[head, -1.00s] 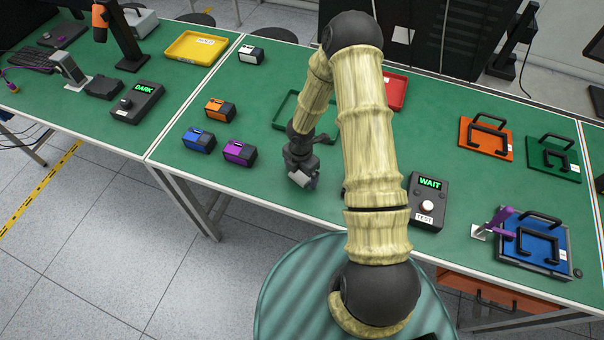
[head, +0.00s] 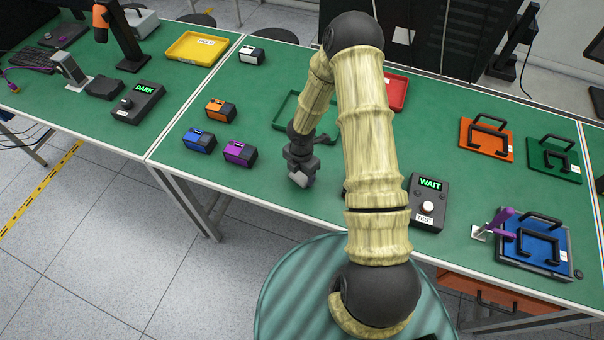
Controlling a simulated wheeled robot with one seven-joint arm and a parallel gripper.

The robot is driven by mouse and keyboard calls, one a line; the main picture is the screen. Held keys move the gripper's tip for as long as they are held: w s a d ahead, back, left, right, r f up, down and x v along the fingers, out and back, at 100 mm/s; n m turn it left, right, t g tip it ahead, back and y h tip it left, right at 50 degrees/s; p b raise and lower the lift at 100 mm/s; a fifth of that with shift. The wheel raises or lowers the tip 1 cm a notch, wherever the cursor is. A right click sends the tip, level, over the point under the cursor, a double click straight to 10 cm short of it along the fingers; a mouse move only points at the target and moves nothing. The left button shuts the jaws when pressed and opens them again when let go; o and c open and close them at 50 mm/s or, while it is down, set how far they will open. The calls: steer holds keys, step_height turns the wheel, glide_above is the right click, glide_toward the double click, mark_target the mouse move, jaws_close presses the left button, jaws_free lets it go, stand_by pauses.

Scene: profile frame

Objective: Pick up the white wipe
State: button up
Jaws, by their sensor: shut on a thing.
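My gripper (head: 300,173) is at the front middle of the green table, pointing down. It is shut on a small whitish piece at its tips, which I take to be the white wipe (head: 302,180). The wipe is small and partly covered by the fingers. I cannot tell whether it touches the table.
Blue (head: 199,140), purple (head: 240,153) and orange (head: 220,110) blocks stand left of my gripper; a white-topped block (head: 252,55) stands farther back. A green tray (head: 284,108) lies behind my arm. A WAIT box (head: 427,203) and blue-panelled fixture (head: 535,246) are right.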

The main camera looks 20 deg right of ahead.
mark_target(301, 175)
step_height(301, 175, up, 10)
steer(key=shift+b, duration=0.35)
stand_by(0.4)
steer(key=shift+o, duration=1.2)
steer(key=shift+c, duration=0.6)
